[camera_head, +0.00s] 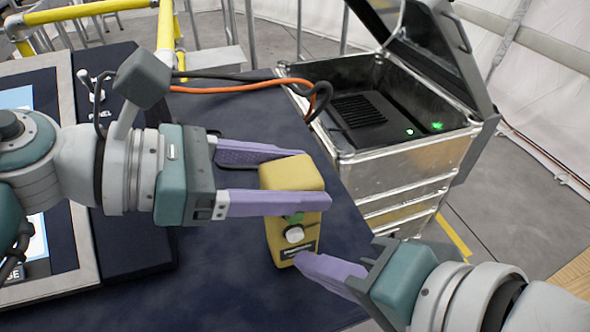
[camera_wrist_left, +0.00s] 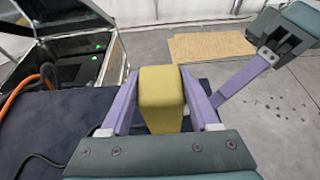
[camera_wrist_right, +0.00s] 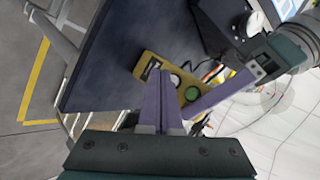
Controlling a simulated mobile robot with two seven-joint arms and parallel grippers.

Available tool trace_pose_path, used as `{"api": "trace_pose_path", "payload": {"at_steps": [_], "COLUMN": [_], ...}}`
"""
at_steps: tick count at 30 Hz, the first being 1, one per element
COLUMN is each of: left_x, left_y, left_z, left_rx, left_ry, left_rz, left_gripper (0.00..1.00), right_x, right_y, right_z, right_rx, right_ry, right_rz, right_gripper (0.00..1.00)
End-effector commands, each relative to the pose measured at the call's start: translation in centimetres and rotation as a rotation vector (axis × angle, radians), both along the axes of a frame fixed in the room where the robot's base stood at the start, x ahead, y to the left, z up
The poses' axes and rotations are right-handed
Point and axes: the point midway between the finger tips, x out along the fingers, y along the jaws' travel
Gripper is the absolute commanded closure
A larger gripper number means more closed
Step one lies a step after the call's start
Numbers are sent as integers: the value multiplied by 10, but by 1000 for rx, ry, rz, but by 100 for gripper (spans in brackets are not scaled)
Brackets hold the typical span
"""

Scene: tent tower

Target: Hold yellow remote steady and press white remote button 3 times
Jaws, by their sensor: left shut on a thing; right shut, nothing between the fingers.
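The yellow remote (camera_head: 290,174) stands upright on the dark table, with a white button (camera_head: 294,233) and a green button (camera_head: 293,217) on its front face. A dark label strip shows below the white button. My left gripper (camera_head: 300,180) is shut on the remote's upper part; the left wrist view shows the remote (camera_wrist_left: 160,95) between both fingers. My right gripper (camera_head: 305,262) is shut and empty, its fingertips close to the lower front of the remote. In the right wrist view the closed fingers (camera_wrist_right: 160,80) partly cover the remote (camera_wrist_right: 152,66); contact cannot be told.
An open metal case (camera_head: 400,160) with a black unit and green lights stands behind at the right. Orange and black cables (camera_head: 235,88) run to it. A large panel with a screen (camera_head: 50,200) is at the left. The table (camera_head: 230,275) is clear in front.

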Motion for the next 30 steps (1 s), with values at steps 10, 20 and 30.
{"api": "trace_pose_path", "payload": {"at_steps": [10, 20, 30], "left_x": [0, 0, 0], "left_y": [0, 0, 0], "left_z": [0, 0, 0], "left_rx": [0, 0, 0], "left_ry": [0, 0, 0], "left_rz": [-1, 0, -1], "left_gripper": [100, 100, 100], "right_x": [-3, -34, -48], "right_y": [-1, -11, -16], "right_z": [0, -1, 0], "right_rx": [0, -1, -1], "right_ry": [0, 2, -2], "right_rz": [0, 0, 1], "right_gripper": [100, 100, 100]}}
